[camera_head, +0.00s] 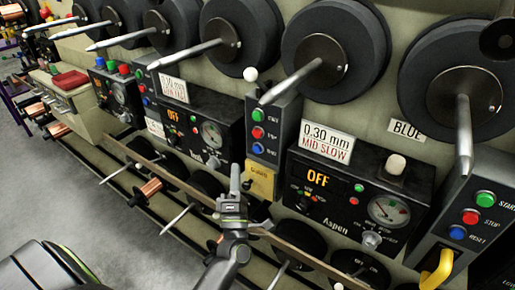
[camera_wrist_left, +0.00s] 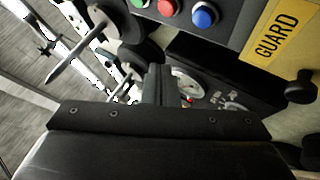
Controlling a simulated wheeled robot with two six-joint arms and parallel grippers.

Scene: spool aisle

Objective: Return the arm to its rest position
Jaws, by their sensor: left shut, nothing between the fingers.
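My left gripper (camera_head: 235,180) stands upright in the lower middle of the head view, with its arm below it. Its fingers are shut with nothing between them. It is in front of the machine row, near the yellow guard label (camera_head: 260,183); whether it touches anything cannot be told. In the left wrist view the shut fingers (camera_wrist_left: 158,84) point toward a control panel with a gauge (camera_wrist_left: 187,82). My right gripper is not seen in either view.
Control boxes reading OFF (camera_head: 318,180) line the machine, with button panels (camera_head: 262,130) between them. Large dark spools (camera_head: 335,50) with metal spindles stick out above. A rail (camera_head: 300,241) and lower spools run below. Open grey floor (camera_head: 90,215) lies at left.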

